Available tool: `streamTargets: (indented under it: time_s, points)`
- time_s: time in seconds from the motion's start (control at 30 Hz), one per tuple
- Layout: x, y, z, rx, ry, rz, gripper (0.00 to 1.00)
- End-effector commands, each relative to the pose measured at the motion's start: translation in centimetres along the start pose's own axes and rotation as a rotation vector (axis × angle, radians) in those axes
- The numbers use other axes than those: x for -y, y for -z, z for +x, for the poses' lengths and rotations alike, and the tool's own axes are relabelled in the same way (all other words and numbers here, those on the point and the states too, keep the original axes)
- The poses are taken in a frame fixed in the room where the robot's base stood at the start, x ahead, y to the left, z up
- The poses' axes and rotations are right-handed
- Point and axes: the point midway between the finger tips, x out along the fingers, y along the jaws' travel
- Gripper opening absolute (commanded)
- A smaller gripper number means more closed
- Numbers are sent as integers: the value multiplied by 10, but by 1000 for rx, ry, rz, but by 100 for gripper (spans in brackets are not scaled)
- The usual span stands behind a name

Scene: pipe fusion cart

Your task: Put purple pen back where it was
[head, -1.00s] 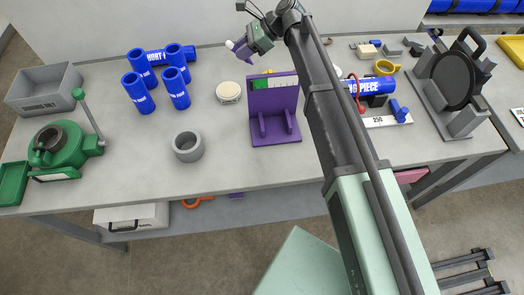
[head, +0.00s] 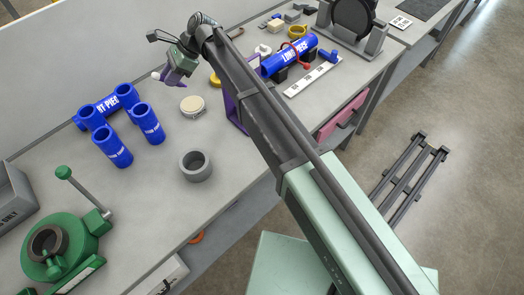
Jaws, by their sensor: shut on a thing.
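My gripper (head: 178,68) is at the upper left, raised over the back of the bench near the wall. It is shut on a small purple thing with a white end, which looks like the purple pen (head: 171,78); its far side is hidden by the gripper. A purple stand (head: 234,112) on the bench shows only as a strip, as my arm covers most of it. My gripper is to the upper left of that stand, apart from it.
Several blue pipe pieces (head: 114,148) stand at the left. A beige-topped round tin (head: 191,106) and a grey ring (head: 195,165) sit in the middle. A green clamp tool (head: 52,250) is at lower left. A long blue pipe (head: 288,57) and grey fixture (head: 352,25) are behind right.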

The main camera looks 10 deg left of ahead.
Motion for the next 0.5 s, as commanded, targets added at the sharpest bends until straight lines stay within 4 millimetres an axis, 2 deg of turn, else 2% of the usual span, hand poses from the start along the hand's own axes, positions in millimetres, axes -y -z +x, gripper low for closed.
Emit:
streamTargets:
  time_s: [0.03,0.17,0.37,0.5]
  points:
    - [-8,-2,-14,-37,8,8,4]
    - [-30,10,-28,-112,19,20,4]
    - [-72,30,-58,-223,17,20,4]
    - [-114,48,-86,-317,-2,-1,4]
